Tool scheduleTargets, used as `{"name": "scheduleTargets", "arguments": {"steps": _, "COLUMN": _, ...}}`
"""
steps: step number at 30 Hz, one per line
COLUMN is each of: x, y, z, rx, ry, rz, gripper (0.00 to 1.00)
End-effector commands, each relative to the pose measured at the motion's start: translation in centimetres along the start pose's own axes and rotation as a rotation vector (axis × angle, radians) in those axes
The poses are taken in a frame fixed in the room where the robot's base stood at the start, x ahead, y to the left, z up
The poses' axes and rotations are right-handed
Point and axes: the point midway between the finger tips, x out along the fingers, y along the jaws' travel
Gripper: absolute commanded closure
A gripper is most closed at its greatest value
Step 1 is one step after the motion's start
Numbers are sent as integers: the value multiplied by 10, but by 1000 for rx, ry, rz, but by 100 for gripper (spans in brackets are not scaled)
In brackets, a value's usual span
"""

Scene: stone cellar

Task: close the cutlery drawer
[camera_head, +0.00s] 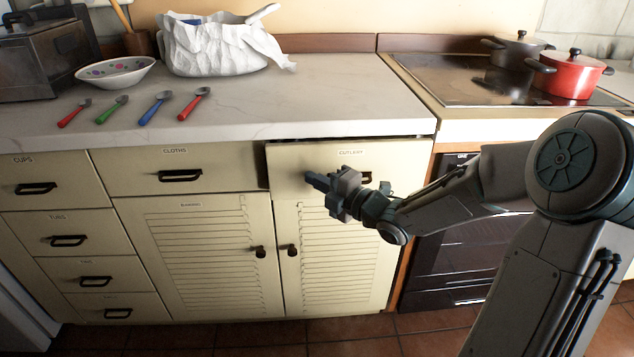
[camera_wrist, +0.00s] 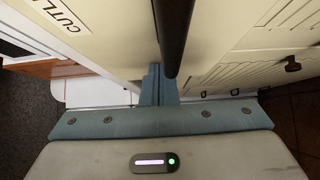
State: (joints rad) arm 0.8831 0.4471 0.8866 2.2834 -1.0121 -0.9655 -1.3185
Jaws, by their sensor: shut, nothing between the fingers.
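The cutlery drawer (camera_head: 287,160), cream with a white label, is at the top right of the cabinet. Its front stands a little proud of the cloths drawer, with a dark gap along its top edge. Its dark handle (camera_head: 367,177) is partly hidden behind my gripper. My gripper (camera_head: 312,180) is in front of the drawer's face, shut and empty. In the wrist view, the closed fingers (camera_wrist: 158,85) are close beside a dark bar handle (camera_wrist: 174,35), with the drawer front (camera_wrist: 105,35) and part of its label at left. I cannot tell whether the fingers touch anything.
The cloths drawer (camera_head: 140,170) and louvred doors (camera_head: 325,265) below are shut. Several spoons, a bowl (camera_head: 115,72) and a white bag (camera_head: 220,50) are on the countertop (camera_head: 320,95). A red pot (camera_head: 570,77) stands on the hob, above the oven (camera_head: 460,255).

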Motion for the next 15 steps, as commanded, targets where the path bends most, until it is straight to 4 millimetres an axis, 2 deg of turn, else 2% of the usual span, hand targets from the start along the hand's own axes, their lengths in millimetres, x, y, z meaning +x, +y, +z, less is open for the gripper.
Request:
{"name": "scheduleTargets", "arguments": {"steps": 4, "x": 6, "y": -1, "z": 5, "rx": -2, "ry": 2, "rz": 2, "gripper": 100}}
{"name": "scheduleTargets", "arguments": {"steps": 9, "x": 24, "y": -2, "z": 22, "rx": -3, "ry": 3, "rz": 2, "gripper": 100}}
{"name": "scheduleTargets", "arguments": {"steps": 15, "x": 35, "y": -1, "z": 35, "rx": -1, "ry": 1, "rz": 1, "gripper": 100}}
